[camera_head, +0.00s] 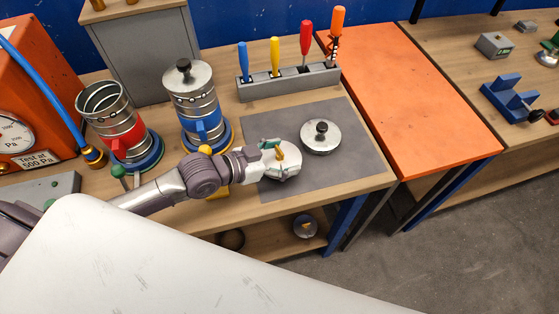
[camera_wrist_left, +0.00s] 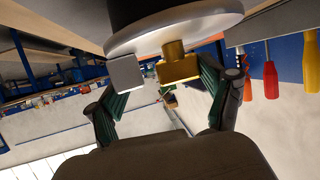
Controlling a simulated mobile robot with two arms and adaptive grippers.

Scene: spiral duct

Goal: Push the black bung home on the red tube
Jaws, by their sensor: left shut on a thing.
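The red tube (camera_head: 105,100) is a spiral metal duct with a red band and lever, standing upright at the left, its top open. My left gripper (camera_head: 276,157) is over the grey mat, to the right of both tubes. It is shut on a bung with a silver disc (camera_head: 282,174). In the left wrist view the fingertips (camera_wrist_left: 150,72) meet the disc's near side, and a black body (camera_wrist_left: 145,12) shows beyond it. My right gripper is not in view.
A blue-banded tube (camera_head: 196,100) with a black-knobbed lid stands between my gripper and the red tube. Another black-knobbed metal lid (camera_head: 321,138) lies on the mat (camera_head: 345,170). A screwdriver rack (camera_head: 290,84) stands behind. An orange gauge box (camera_head: 35,95) is far left.

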